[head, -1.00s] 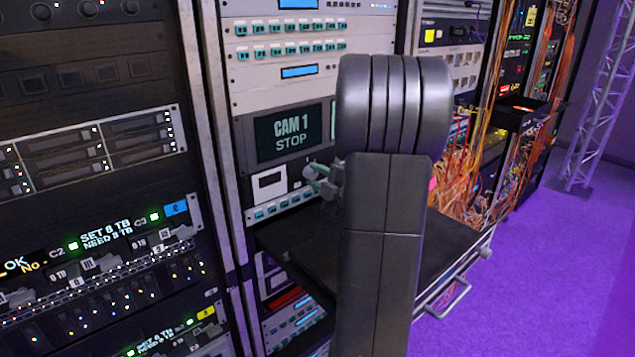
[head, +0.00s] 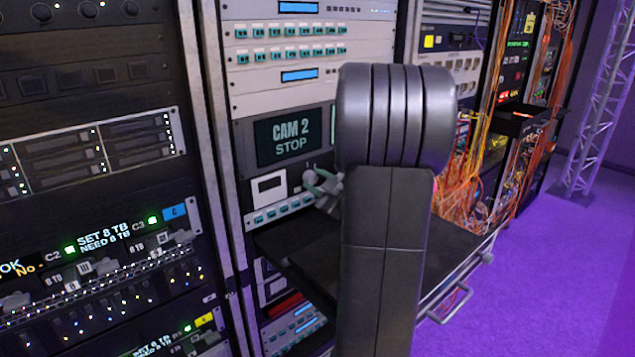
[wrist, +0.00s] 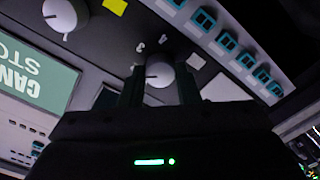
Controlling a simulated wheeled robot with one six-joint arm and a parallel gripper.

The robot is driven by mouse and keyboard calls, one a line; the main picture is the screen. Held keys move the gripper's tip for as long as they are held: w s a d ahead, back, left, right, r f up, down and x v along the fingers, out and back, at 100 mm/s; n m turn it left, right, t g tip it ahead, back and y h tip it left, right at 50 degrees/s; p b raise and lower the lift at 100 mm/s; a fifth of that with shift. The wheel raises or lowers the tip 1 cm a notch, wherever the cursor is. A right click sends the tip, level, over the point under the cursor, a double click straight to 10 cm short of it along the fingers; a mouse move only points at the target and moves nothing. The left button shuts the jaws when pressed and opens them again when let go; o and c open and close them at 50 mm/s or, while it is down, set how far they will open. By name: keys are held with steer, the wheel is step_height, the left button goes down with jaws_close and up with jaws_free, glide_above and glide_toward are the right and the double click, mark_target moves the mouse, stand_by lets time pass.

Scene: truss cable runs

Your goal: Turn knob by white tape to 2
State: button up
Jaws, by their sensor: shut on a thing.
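My gripper (wrist: 160,86) is shut on a pale round knob (wrist: 160,71) in the wrist view, one dark finger on each side of it. The knob's dark pointer line points left in that view, which is upside down. Small numerals sit around it, and the one at the pointer is hard to read. A small white patch (wrist: 195,62), likely the white tape, is just right of the knob. In the head view the greenish fingers of my gripper (head: 320,184) reach the panel. The screen (head: 290,137) above reads CAM 2 STOP.
A second pale knob (wrist: 62,15) and yellow tape (wrist: 115,6) are at upper left in the wrist view. A row of teal buttons (wrist: 228,42) lies to the right. A dark shelf (head: 300,244) juts out below the panel.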

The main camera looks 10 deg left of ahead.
stand_by(0.4)
steer(key=o, duration=1)
steer(key=b+v, duration=0.2)
steer(key=v, duration=1.1)
steer(key=shift+s+d, duration=0.25)
steer(key=shift+d, duration=0.05)
steer(key=shift+w+a, duration=0.1)
steer(key=p+x, duration=0.2)
steer(key=x, duration=1.1)
steer(key=shift+w+a, duration=0.15)
steer(key=shift+a, duration=0.05)
steer(key=shift+d, duration=0.1)
